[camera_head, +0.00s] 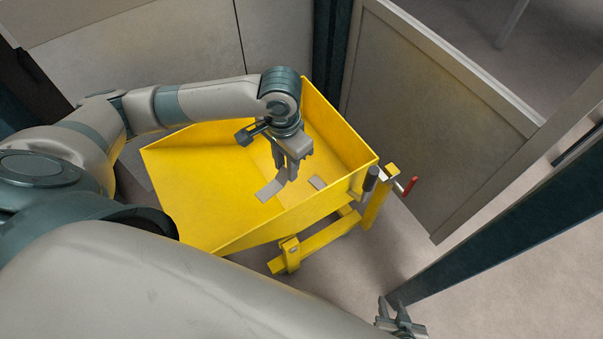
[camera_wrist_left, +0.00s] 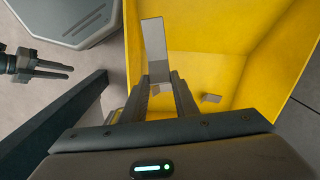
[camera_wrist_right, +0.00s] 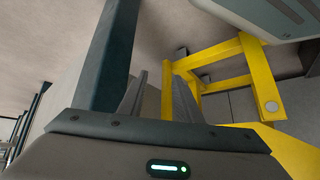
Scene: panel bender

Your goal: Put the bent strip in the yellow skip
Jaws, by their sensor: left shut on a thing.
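The yellow skip (camera_head: 205,205) stands in the middle of the head view, its open top facing up. My left gripper (camera_head: 288,176) is over the skip's open top, pointing down, and is shut on the grey bent strip (camera_head: 270,191). In the left wrist view the strip (camera_wrist_left: 154,40) sticks out beyond the fingertips (camera_wrist_left: 160,82), above the yellow floor; whether it touches the skip is not clear. My right gripper (camera_head: 396,315) is low at the bottom right, outside the skip; in the right wrist view its fingers (camera_wrist_right: 155,85) are apart and empty.
A small grey piece (camera_head: 317,183) lies inside the skip. A dark beam (camera_head: 500,235) crosses at the right.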

